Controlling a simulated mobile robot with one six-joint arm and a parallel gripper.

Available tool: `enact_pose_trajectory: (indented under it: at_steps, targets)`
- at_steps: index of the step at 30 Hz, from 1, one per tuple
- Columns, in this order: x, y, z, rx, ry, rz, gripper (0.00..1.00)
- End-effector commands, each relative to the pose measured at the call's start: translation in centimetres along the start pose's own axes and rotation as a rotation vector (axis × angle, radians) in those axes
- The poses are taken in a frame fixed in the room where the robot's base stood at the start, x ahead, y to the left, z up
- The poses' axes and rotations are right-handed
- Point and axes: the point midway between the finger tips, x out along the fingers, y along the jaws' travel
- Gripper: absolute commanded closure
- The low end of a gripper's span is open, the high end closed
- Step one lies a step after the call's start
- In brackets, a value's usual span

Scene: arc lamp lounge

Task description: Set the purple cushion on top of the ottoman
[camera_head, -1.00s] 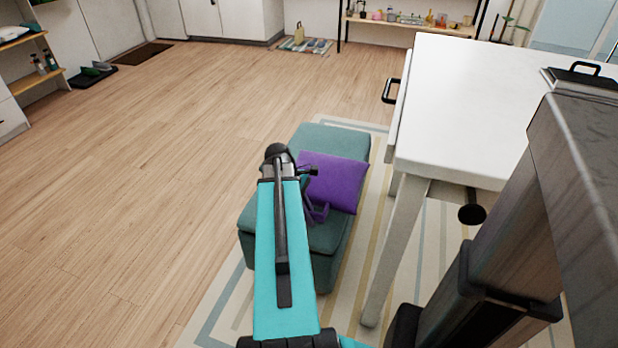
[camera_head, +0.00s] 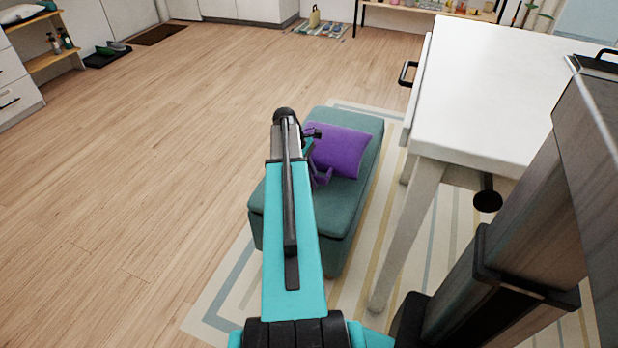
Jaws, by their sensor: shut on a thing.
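The purple cushion (camera_head: 341,152) is over the far half of the teal ottoman (camera_head: 340,207), within its top as I see it. It looks tilted slightly; whether it rests on the ottoman or hangs just above it, I cannot tell. My gripper (camera_head: 319,176) is at the cushion's near left edge and is shut on it. My teal arm reaches forward and hides the gripper's left side, the cushion's left end and part of the ottoman's left side.
A white table (camera_head: 490,95) stands close to the ottoman's right, with a black handle (camera_head: 407,73) on its side. A striped rug (camera_head: 228,292) lies under both. The wooden floor (camera_head: 150,160) to the left is clear. Shelves stand along the far walls.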

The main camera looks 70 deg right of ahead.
Motion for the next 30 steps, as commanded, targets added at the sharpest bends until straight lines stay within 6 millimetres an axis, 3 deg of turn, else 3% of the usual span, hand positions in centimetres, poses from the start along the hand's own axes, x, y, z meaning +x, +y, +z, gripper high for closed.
enact_pose_trajectory:
  at_steps: [15, 30]
  targets:
    - [-0.6, 4.6, -3.0, 0.001, 0.0, 0.001, 1.0]
    - [-0.7, 4.9, -3.4, 0.001, 0.0, 0.0, 1.0]
